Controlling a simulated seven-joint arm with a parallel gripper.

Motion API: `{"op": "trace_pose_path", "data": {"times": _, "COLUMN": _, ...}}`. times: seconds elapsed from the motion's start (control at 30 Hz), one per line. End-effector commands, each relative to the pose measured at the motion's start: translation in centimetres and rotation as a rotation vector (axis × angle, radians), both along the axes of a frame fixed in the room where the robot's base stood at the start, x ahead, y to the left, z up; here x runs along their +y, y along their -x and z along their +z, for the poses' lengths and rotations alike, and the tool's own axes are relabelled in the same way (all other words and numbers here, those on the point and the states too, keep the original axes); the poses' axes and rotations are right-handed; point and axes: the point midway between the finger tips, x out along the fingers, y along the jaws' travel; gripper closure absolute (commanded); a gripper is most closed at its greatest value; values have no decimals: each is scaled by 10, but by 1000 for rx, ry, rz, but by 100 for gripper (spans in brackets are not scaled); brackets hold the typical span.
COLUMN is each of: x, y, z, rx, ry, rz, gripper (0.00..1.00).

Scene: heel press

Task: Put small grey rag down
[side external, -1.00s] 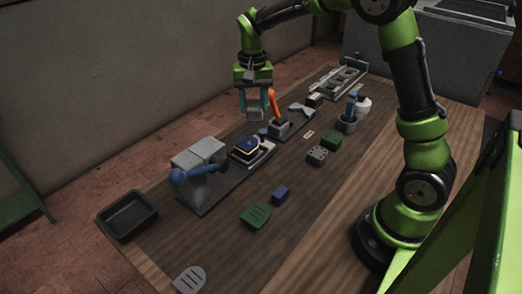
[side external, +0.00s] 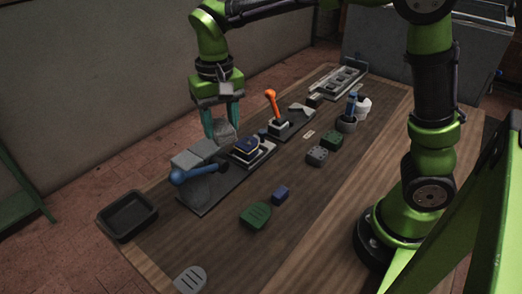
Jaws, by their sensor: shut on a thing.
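My gripper (side external: 221,126) is shut on a small grey lump, which I take to be the small grey rag (side external: 224,131). Its teal fingers point down on either side of the rag. The rag is just behind and to the right of the grey block top of the press (side external: 193,158), close to it. I cannot tell whether the rag touches anything below. The press has a lever with a blue end (side external: 179,177) on its front.
A black tray (side external: 128,216) lies at the left table edge. An orange lever (side external: 272,103) stands right of my gripper. A green flat piece (side external: 255,215), a blue block (side external: 280,195) and a grey slotted piece (side external: 190,279) lie in front.

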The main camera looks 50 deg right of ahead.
Motion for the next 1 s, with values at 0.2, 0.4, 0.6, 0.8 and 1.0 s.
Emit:
{"op": "trace_pose_path", "data": {"times": 0.2, "x": 75, "y": 57, "z": 0, "rx": 0, "ry": 0, "rz": 221, "gripper": 76}}
{"op": "trace_pose_path", "data": {"times": 0.4, "x": 107, "y": 94, "z": -1, "rx": -2, "ry": 1, "rz": 340, "gripper": 76}}
{"op": "trace_pose_path", "data": {"times": 0.6, "x": 121, "y": 114, "z": -14, "rx": 2, "ry": 7, "rz": 403, "gripper": 76}}
{"op": "trace_pose_path", "data": {"times": 0.8, "x": 120, "y": 114, "z": -53, "rx": 3, "ry": 6, "rz": 399, "gripper": 76}}
{"op": "trace_pose_path", "data": {"times": 1.0, "x": 120, "y": 114, "z": -93, "rx": 4, "ry": 5, "rz": 399, "gripper": 76}}
